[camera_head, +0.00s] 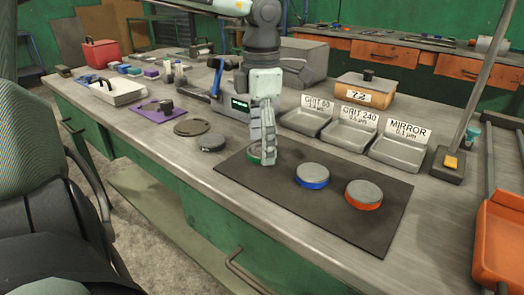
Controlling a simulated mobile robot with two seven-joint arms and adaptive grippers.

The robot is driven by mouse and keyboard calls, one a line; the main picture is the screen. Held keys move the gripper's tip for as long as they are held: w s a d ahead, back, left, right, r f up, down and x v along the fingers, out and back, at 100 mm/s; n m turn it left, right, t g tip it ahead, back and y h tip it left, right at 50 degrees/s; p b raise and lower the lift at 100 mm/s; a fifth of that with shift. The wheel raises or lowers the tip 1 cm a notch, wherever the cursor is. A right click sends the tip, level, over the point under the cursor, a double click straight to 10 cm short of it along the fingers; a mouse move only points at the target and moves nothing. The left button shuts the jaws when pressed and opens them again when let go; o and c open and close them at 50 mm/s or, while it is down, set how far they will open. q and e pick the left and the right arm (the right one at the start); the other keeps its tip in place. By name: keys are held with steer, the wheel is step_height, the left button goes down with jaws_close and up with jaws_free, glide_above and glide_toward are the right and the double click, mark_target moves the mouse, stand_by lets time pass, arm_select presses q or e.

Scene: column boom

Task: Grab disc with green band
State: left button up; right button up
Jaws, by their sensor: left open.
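The disc with the green band (253,156) lies on the dark mat (335,212), near its far left part. It is largely hidden behind my left gripper (268,160). My left gripper points down at the disc, and its fingers overlap the disc's right side in the picture. It is open; I cannot tell whether its fingers touch the disc. A disc with a blue band (312,177) and a disc with an orange band (363,195) lie to the right on the same mat. My right gripper is not in view.
Grey trays labelled GRIT 60 (303,121), GRIT 240 (346,137) and MIRROR (396,154) stand behind the mat. A post on a dark base (447,171) stands at right. A dark puck (212,143) lies left of the mat. The mat's front is clear.

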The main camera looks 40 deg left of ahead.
arm_select(q)
steer(key=shift+f, duration=0.25)
steer(key=shift+r, duration=0.1)
steer(key=c, duration=1.6)
